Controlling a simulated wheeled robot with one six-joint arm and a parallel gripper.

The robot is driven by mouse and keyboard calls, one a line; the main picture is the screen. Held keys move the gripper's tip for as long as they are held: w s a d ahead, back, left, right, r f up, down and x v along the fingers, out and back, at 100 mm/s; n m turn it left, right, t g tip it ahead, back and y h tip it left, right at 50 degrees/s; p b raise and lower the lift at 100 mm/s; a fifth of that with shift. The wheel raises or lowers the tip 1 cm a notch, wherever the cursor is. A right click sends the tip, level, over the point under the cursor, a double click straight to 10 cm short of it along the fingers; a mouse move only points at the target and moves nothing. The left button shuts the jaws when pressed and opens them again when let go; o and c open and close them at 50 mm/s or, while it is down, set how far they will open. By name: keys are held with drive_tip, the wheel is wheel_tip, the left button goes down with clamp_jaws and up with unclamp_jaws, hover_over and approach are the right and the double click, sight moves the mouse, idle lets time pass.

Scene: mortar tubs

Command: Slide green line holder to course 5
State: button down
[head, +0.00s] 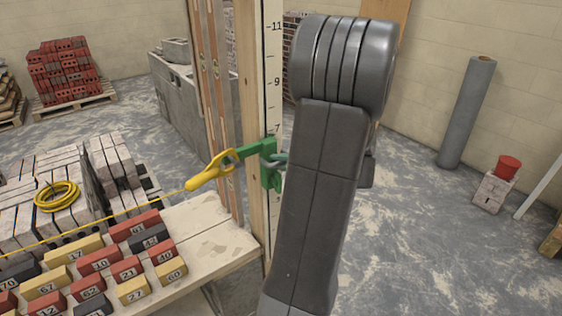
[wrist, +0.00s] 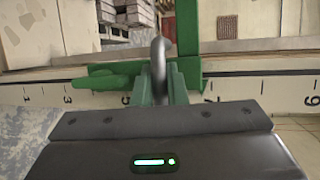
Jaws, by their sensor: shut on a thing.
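The green line holder (head: 262,158) sits on the pale wooden post (head: 252,95) beside its numbered scale (head: 272,60). In the head view its top is just below the 7. In the wrist view the holder (wrist: 188,40) crosses the scale around the 5 to 7 stretch, and its green arm reaches left toward the 3. A grey loop (wrist: 160,52) stands out from the holder. My gripper (wrist: 162,78) is shut at this loop; the exact contact is partly hidden. In the head view my arm hides most of the gripper. A yellow line block (head: 213,170) hooks onto the holder's left end.
A yellow line (head: 95,222) runs left from the block above a board (head: 205,240) of numbered bricks. A grey block wall (head: 190,110) stands behind the post.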

wheel_tip(320, 180, down, 12)
drive_tip(key=b, duration=0.9)
drive_tip(key=shift+f+b, duration=0.1)
drive_tip(key=shift+b, duration=0.3)
drive_tip(key=c, duration=1.5)
unclamp_jaws()
drive_tip(key=shift+o, duration=0.2)
drive_tip(key=v, duration=1.4)
drive_tip(key=shift+a, duration=0.1)
drive_tip(key=x, duration=1.4)
drive_tip(key=shift+r+p, duration=0.3)
drive_tip(key=shift+r, duration=0.05)
